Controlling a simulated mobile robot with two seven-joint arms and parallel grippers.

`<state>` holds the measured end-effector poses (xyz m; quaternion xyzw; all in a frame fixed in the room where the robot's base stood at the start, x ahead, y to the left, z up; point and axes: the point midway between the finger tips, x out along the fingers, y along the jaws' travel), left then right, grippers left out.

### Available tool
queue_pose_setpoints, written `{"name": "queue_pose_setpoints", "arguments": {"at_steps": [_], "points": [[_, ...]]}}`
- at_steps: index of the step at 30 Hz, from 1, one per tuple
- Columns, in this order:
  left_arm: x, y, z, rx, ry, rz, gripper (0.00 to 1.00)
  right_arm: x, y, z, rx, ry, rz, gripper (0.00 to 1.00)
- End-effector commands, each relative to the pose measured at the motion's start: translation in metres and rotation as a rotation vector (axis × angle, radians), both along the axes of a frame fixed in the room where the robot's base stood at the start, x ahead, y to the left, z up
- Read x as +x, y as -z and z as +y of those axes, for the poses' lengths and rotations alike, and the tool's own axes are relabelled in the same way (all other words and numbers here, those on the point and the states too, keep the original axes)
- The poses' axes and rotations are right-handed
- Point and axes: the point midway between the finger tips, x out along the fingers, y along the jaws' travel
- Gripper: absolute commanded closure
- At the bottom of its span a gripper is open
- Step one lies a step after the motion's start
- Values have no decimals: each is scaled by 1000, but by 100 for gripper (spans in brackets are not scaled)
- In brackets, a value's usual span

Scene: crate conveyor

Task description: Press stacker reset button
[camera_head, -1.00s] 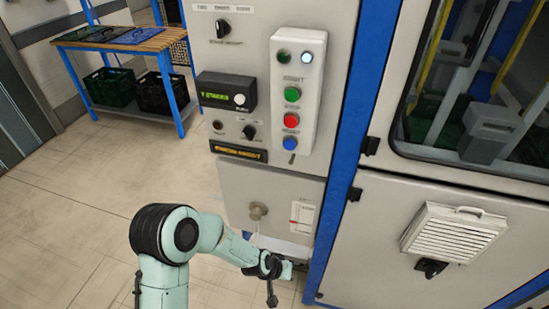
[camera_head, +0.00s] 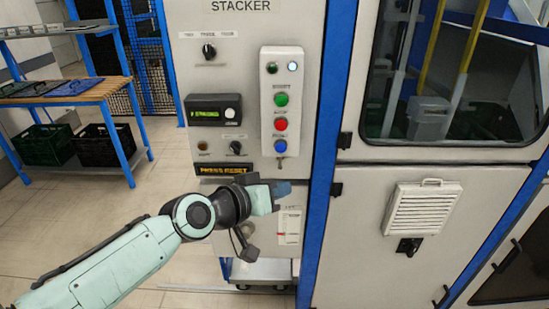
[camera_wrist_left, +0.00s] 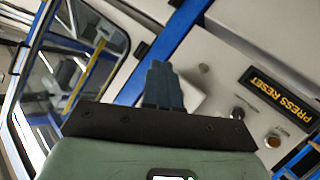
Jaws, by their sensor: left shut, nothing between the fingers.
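The stacker control panel (camera_head: 258,35) stands upright in the middle of the head view. A white button box (camera_head: 267,99) on it carries a green button (camera_head: 281,99), a red button (camera_head: 281,124) and a blue button (camera_head: 280,146) in a column. A yellow-lettered "PRESS RESET" display (camera_head: 224,170) is below left of the box; it also shows in the left wrist view (camera_wrist_left: 277,94). My left gripper (camera_head: 284,188) is shut and empty, below the blue button and apart from it. Its closed fingers show in the left wrist view (camera_wrist_left: 161,82). My right gripper is not in view.
A black selector knob (camera_head: 236,148) and a small green-lit display (camera_head: 209,113) sit left of the button box. A blue frame post (camera_head: 326,140) and a vented machine door (camera_head: 419,209) are to the right. A wooden-topped shelf (camera_head: 110,89) with black crates stands at the left.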

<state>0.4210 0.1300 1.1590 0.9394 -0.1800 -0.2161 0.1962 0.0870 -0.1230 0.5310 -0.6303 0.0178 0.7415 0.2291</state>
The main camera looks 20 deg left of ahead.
Motion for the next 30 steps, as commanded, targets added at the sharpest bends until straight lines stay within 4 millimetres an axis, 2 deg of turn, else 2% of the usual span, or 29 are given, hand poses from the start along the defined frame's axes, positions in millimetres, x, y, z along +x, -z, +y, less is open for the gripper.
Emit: {"name": "queue_pose_setpoints", "arguments": {"at_steps": [3,6,18,23,30], "points": [[-8,-19,0,-6,10,-33,100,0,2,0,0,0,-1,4],[-11,-26,0,-9,13,-45,100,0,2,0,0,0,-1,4],[-10,-26,0,-9,13,-46,100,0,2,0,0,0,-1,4],[2,-26,3,-10,11,-44,100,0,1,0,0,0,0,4],[35,-26,13,-9,11,-43,100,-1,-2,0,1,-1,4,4]]}}
